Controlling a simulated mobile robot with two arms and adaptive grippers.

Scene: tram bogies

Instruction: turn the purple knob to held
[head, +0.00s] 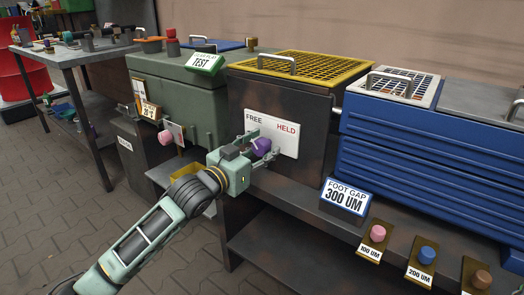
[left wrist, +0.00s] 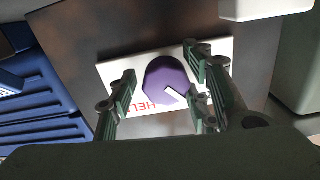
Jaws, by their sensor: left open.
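The purple knob (head: 262,145) sits on a white plate (head: 287,144) marked FREE at left and HELD at right, on the front of a dark box. In the left wrist view the knob (left wrist: 165,78) has a white mark that points to the lower right, away from the HELD lettering, which is upside down there. My left gripper (head: 264,150) is at the plate, open, with one finger on each side of the knob. In the left wrist view a gap shows at the left finger; contact at the right finger cannot be told. My right gripper is not in view.
The dark box has a yellow grate (head: 302,67) on top. A green cabinet (head: 185,92) stands left and a blue unit (head: 400,150) right. A FOOT GAP sign (head: 345,197) and pink (head: 378,233), blue (head: 428,254) and brown knobs (head: 481,279) line the ledge below.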

